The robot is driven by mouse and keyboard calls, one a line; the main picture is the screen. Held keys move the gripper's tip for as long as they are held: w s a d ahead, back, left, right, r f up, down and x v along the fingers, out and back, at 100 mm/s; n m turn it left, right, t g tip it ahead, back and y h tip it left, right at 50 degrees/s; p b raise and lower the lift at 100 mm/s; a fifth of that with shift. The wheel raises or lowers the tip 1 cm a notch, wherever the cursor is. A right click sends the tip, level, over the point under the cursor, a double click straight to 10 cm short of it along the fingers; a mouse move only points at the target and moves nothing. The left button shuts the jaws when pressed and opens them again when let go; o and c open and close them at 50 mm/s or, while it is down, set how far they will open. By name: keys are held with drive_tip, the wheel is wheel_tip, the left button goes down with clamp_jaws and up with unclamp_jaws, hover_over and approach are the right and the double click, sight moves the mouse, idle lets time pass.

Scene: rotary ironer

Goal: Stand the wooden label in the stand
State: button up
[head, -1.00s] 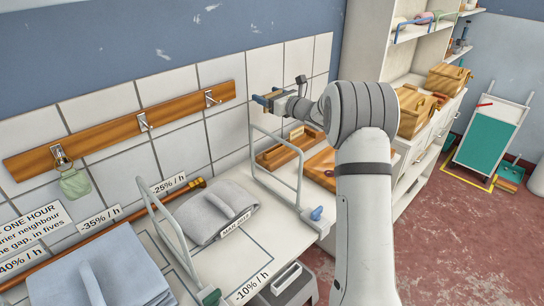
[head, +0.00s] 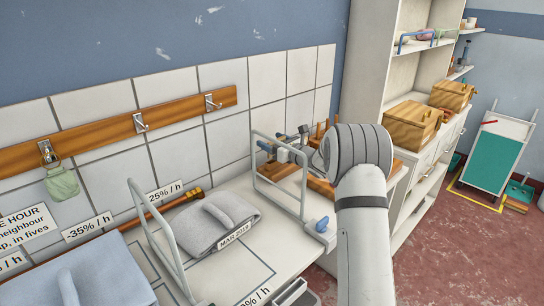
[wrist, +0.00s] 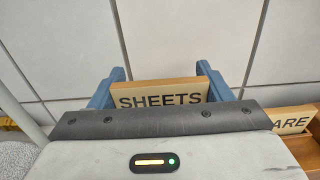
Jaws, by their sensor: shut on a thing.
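The wooden label (wrist: 160,97), a pale block reading SHEETS, is upright between the blue fingers of my gripper (wrist: 161,76) in the wrist view. My gripper is shut on it. In the head view my gripper (head: 283,148) is low over the wooden pieces at the back of the counter, behind a grey wire frame. A wooden piece (head: 276,171), possibly the stand, shows below it, partly hidden. The label's lower edge is hidden by my gripper's body, so I cannot tell whether it touches the stand.
Another wooden label (wrist: 292,120) ending in ARE is close at the right. The wire frame (head: 303,188) rises in front of my gripper. A folded grey cloth (head: 215,222) lies left on the counter. The tiled wall (head: 267,78) is behind.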

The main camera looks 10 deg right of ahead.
drive_tip(key=shift+f, duration=2.1)
drive_tip(key=shift+f, duration=0.1)
drive_tip(key=o, duration=1)
drive_tip(key=shift+c, duration=0.2)
drive_tip(key=shift+r, duration=0.2)
drive_tip(key=b+v, duration=0.1)
drive_tip(key=v, duration=1.1)
drive_tip(key=shift+f, duration=0.1)
